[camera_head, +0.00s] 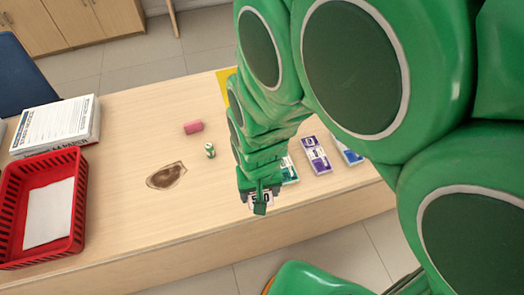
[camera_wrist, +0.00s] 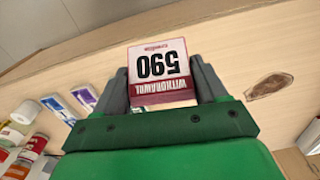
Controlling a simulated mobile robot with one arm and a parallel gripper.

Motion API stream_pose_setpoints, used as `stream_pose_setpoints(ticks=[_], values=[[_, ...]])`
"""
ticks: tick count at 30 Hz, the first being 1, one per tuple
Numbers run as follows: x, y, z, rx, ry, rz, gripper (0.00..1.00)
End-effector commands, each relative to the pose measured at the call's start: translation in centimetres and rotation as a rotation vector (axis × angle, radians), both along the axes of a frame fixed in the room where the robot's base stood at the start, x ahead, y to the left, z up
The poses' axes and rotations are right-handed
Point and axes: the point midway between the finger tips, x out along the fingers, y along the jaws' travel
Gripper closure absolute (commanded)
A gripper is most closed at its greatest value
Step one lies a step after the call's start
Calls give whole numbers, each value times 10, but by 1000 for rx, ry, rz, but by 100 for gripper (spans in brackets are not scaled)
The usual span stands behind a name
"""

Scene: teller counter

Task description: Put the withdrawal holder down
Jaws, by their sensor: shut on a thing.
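The withdrawal holder (camera_wrist: 158,68) is a small block with a red and white face marked "590" and "WITHDRAWAL", upside down in the wrist view. My gripper (camera_head: 261,200) is shut on it, with one dark finger on each side. In the head view a little of the holder shows between the fingers, near the front edge of the wooden counter (camera_head: 125,215). Whether its underside touches the counter cannot be told. My arm hides part of the counter behind the gripper.
Purple (camera_head: 316,155) and blue (camera_head: 347,151) cards lie right of my gripper. A pink roll (camera_head: 193,127), a green-white roll (camera_head: 210,150) and a brown patch (camera_head: 166,176) lie left. A red basket (camera_head: 78,205) and paper stack (camera_head: 58,125) stand far left. Counter between basket and gripper is mostly clear.

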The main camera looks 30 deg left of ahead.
Motion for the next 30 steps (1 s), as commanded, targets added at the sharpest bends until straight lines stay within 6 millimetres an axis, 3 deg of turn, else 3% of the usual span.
stream_pose_setpoints(ticks=[5,8,18,30], values=[[8,6,1,-1,0,-1,59],[24,17,2,0,-4,-3,59],[97,61,9,-2,-11,2,59],[185,101,12,-7,-14,19,59]])
